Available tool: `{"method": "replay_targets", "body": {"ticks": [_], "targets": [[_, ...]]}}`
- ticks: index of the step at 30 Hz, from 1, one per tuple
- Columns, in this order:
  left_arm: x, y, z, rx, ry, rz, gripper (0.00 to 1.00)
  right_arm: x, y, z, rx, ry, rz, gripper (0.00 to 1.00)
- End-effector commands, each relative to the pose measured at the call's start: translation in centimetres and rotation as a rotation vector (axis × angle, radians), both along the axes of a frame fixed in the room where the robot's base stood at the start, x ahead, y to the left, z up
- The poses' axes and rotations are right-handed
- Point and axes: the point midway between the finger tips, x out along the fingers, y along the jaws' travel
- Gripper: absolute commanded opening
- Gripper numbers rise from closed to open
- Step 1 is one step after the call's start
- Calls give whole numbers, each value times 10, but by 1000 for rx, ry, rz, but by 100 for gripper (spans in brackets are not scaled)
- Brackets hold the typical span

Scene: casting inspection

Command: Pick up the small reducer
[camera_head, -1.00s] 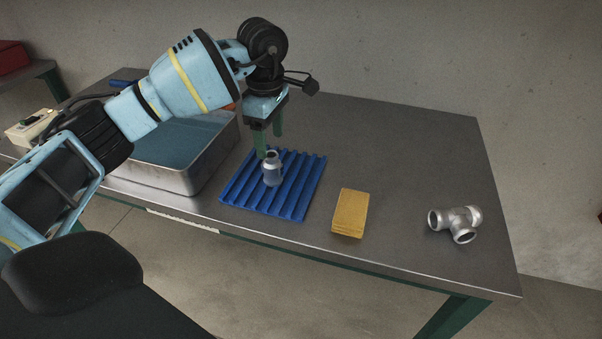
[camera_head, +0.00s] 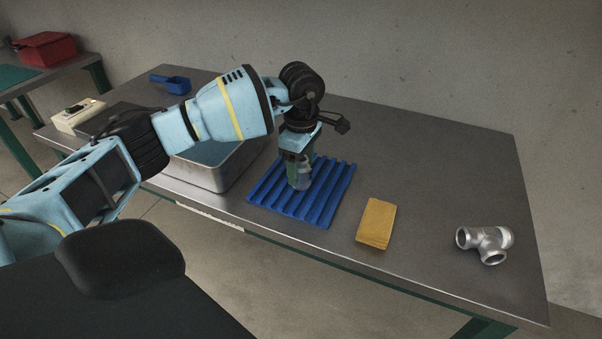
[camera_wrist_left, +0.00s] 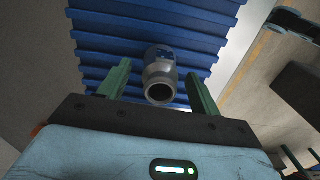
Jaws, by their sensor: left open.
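The small reducer (camera_head: 304,178) is a grey metal fitting standing upright on a blue ribbed mat (camera_head: 332,204). In the left wrist view the reducer (camera_wrist_left: 160,78) shows its open round end between the two green fingers. My left gripper (camera_head: 299,178) points down over the mat, with its fingers at the reducer and partly covering it in the head view. In the left wrist view the left gripper (camera_wrist_left: 160,88) is open, with a gap on both sides of the reducer. My right gripper is in neither view.
A yellow block (camera_head: 376,223) and a metal tee fitting (camera_head: 485,242) lie to the right. A metal tray (camera_head: 214,181) stands left of the mat. A blue scoop (camera_head: 172,84) lies at the back left. The table's right rear is clear.

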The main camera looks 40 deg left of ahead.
Motion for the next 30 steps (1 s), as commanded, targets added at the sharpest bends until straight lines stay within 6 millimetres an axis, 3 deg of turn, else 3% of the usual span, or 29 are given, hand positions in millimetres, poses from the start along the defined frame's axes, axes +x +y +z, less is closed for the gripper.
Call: {"method": "replay_targets", "body": {"ticks": [3,11,24,30], "targets": [[0,0,-9,1,0,-1,64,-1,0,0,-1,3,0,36],[0,0,-10,1,0,0,62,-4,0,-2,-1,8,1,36],[0,0,-10,0,0,0,5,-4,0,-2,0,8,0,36],[0,0,-9,0,-1,0,5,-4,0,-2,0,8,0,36]]}}
